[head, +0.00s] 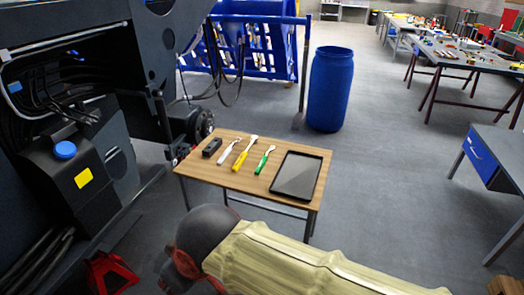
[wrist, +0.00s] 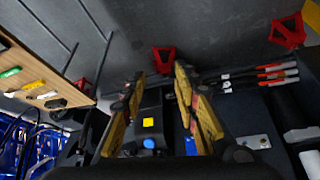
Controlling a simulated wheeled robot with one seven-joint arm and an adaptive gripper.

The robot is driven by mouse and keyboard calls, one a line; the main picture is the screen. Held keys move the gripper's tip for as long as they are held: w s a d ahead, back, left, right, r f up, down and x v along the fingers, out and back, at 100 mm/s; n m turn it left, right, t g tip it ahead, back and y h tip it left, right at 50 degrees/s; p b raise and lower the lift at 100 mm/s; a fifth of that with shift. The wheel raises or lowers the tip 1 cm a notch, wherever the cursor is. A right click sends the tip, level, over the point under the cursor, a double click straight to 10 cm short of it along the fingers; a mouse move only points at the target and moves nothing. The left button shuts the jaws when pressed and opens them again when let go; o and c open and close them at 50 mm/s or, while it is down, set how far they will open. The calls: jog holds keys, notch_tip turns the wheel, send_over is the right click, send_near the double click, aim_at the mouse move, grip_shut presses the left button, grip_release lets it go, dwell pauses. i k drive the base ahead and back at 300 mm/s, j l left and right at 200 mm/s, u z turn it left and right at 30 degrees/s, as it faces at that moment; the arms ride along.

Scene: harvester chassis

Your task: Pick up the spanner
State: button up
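Three slim hand tools lie side by side on a small wooden table (head: 220,180): a white one (head: 229,151), a yellow-handled one (head: 243,154) and a green-handled one (head: 265,159). They are too small for me to tell surely which is the spanner. In the wrist view the green (wrist: 10,72), yellow (wrist: 34,85) and white (wrist: 46,95) tools show at the left edge. My gripper (wrist: 159,75) is open, its two yellow fingers wide apart with nothing between them. It is away from the table and points toward the floor and dark machinery.
A black block (head: 212,147) and a dark tray (head: 297,176) share the tabletop. The dark harvester chassis (head: 80,165) stands close at left. A blue barrel (head: 330,90) is behind the table. Red stands (wrist: 287,33) are on the floor.

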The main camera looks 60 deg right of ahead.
aim_at(225, 153)
jog(key=z, duration=1.4)
jog(key=j+u, duration=0.15)
jog(key=u, duration=1.85)
jog(key=i+j+u, duration=0.1)
jog(key=i+u, duration=0.35)
jog(key=i, duration=0.65)
jog(key=z, duration=3.1)
jog(key=i, duration=0.1)
